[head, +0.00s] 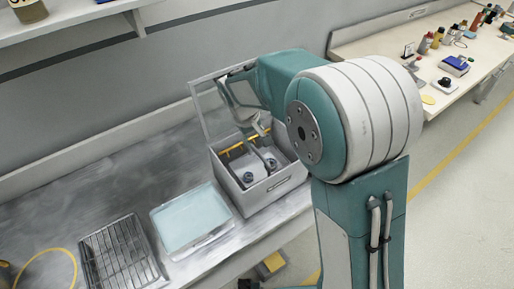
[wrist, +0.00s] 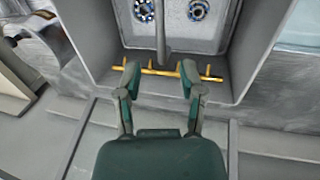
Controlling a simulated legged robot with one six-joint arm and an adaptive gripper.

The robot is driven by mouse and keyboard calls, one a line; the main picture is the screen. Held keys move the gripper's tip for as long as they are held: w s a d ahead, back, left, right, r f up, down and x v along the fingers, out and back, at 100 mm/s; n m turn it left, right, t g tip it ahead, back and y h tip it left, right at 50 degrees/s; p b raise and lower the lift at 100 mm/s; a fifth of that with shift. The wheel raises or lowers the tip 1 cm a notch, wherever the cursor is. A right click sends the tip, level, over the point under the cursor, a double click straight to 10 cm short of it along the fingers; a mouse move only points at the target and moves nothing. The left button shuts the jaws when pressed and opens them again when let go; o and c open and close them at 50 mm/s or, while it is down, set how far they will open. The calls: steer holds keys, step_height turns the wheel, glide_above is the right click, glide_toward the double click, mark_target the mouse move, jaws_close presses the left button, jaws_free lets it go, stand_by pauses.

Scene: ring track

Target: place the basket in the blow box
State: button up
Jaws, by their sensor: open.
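The blow box (head: 265,197) is a grey box on the bench with its lid (head: 208,108) raised. It also shows in the wrist view (wrist: 254,40). What looks like the basket (wrist: 178,43) is a light grey tray inside the box, with a dark bar handle (wrist: 161,28) across it. Two round bluish parts lie in it on either side of the handle. My gripper (wrist: 159,72) is open and empty, over the box's edge by a yellow rail (wrist: 212,77), its fingertips spread to either side of the handle's line. Whether the basket is fully seated cannot be told.
A pale blue-topped tray (head: 190,216) sits left of the box, and a dark wire rack (head: 119,254) lies farther left. A shelf (head: 75,22) hangs above the bench at upper left. A side table (head: 440,60) with bottles stands at upper right. The bench's back left is clear.

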steer(key=shift+v, duration=1.8)
steer(key=s+d+r+m+t+y, duration=0.1)
steer(key=s+d+r+m+t, duration=0.15)
steer(key=s+d+r, duration=0.8)
steer(key=s+d+m+t+y, duration=0.1)
steer(key=s+d+m, duration=0.3)
steer(key=s, duration=0.9)
steer(key=shift+s+d+r+t, duration=0.2)
steer(key=shift+s+d+t, duration=0.15)
steer(key=shift+d, duration=0.8)
